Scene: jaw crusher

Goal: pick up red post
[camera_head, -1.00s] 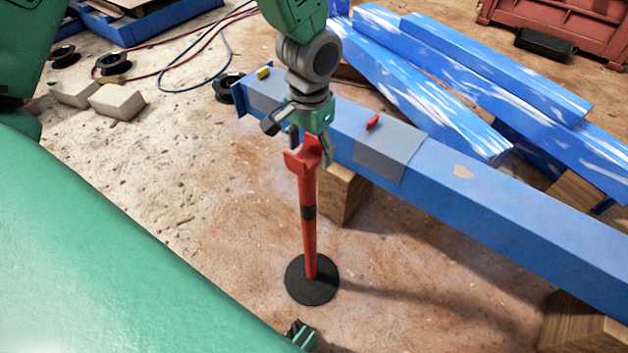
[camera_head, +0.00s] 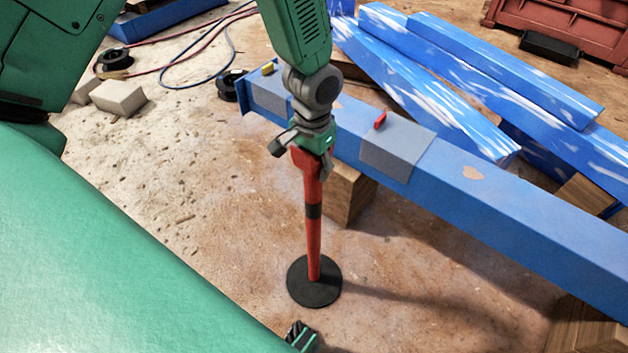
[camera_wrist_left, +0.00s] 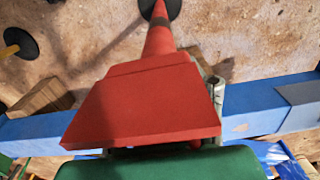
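The red post (camera_head: 313,230) stands upright on a round black base (camera_head: 314,281) on the ground, with a dark band around its middle. My left gripper (camera_head: 311,160) is at the top of the post, pointing down, and partly covers the post's head. In the left wrist view the wide red head of the post (camera_wrist_left: 145,105) fills the middle, close to the camera. One finger shows beside its right edge; the other is hidden. Whether the fingers press on the post cannot be seen.
A long blue beam (camera_head: 520,205) on wooden blocks (camera_head: 347,195) runs just behind the post. More blue beams (camera_head: 440,85) lie at the upper right. Pale bricks (camera_head: 118,97) and cable spools (camera_head: 115,60) lie at the upper left. Bare ground lies left of the post.

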